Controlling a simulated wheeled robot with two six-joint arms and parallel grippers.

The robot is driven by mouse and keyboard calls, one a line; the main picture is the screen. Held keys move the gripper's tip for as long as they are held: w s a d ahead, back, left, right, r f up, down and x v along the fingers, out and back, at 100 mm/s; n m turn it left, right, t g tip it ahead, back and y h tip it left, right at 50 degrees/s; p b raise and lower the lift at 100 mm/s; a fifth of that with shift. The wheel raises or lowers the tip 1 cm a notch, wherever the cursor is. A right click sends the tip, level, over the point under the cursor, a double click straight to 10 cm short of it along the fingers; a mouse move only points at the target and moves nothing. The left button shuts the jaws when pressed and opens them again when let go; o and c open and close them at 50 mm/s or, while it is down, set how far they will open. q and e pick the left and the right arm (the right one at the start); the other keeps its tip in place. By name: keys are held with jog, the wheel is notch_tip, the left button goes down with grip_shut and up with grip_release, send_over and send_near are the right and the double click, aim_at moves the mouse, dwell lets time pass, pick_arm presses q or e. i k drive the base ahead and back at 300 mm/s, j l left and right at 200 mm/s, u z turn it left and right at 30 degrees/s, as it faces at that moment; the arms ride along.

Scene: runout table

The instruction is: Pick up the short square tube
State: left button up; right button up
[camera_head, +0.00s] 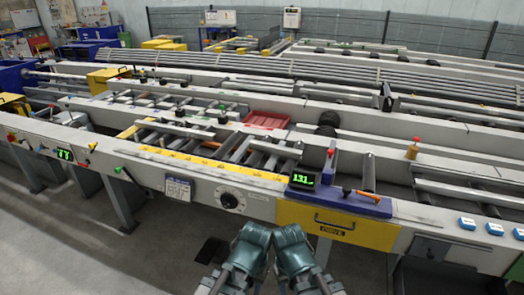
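I cannot tell for sure which piece is the short square tube. Several pale grey bars lie on the runout table (214,166). One pale bar (186,130) lies across the rollers left of centre, and another (275,149) lies right of the centre rollers. A small orange-brown piece (212,144) lies between them. My two teal arms are folded close together at the bottom centre, in front of the table's near edge. Neither gripper's fingers can be made out, and nothing is seen held.
A red tray (266,120) sits mid-table. Blue-labelled boxes (467,223) lie at right. Floor at lower left is clear.

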aim_at(293, 153)
jog(key=i+j+z, duration=0.15)
jog(key=z, duration=0.8)
jog(key=i+j+z, duration=0.25)
jog(key=j, duration=0.25)
jog(key=j+z, duration=0.25)
jog(key=j, duration=0.25)
jog(key=i+j+z, duration=0.1)
jog(key=j+z, duration=0.15)
jog(key=j, duration=0.3)
jog(key=i+j, duration=0.1)
jog(key=j, duration=0.65)
jog(key=j+z, duration=0.1)
jog(key=j, duration=0.6)
jog(key=i, duration=0.05)
